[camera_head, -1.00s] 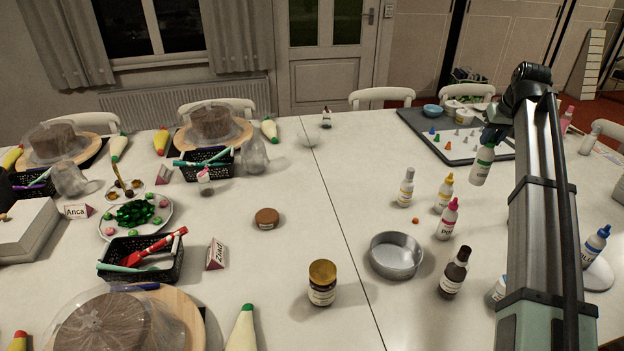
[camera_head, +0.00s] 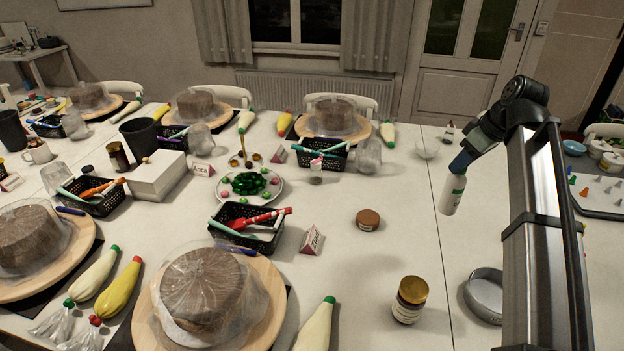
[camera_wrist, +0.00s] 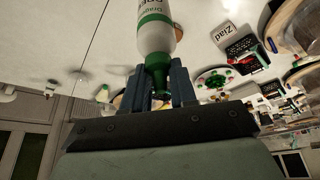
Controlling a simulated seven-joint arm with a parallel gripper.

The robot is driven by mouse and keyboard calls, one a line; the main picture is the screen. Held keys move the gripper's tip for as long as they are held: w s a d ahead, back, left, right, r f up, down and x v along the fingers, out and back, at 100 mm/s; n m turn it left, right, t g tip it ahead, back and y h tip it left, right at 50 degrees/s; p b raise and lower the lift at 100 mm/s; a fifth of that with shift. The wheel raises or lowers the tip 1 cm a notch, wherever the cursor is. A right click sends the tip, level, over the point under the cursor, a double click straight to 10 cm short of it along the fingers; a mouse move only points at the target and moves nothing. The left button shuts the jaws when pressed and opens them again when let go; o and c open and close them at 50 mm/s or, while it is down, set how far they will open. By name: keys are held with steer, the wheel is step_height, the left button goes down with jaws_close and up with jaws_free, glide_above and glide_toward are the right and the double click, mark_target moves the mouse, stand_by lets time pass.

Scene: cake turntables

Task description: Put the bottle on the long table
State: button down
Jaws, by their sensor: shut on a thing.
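A white bottle with a green cap and green band (camera_head: 453,190) hangs from my gripper (camera_head: 462,160) in the head view, cap up, above the table's right part. In the wrist view the bottle (camera_wrist: 155,38) shows with its green neck between the two blue-grey fingers of my gripper (camera_wrist: 160,88), which is shut on it. The long white table (camera_head: 385,255) lies below and to the left. The bottle appears clear of the tabletop.
A metal pan (camera_head: 484,296) and a gold-lidded jar (camera_head: 409,299) stand near my arm. A brown round lid (camera_head: 368,219), a name card (camera_head: 311,240) and a black basket (camera_head: 248,228) stand further left. Wrapped cakes (camera_head: 205,290) line the table. Bare tabletop lies around the brown lid.

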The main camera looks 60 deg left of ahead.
steer(key=s+a+n+g, duration=0.2)
steer(key=s+a+n, duration=0.3)
steer(key=s, duration=0.5)
step_height(320, 180, down, 11)
steer(key=a+m, duration=0.1)
steer(key=shift+s, duration=0.1)
step_height(320, 180, down, 10)
stand_by(0.4)
steer(key=c, duration=0.9)
jaws_free()
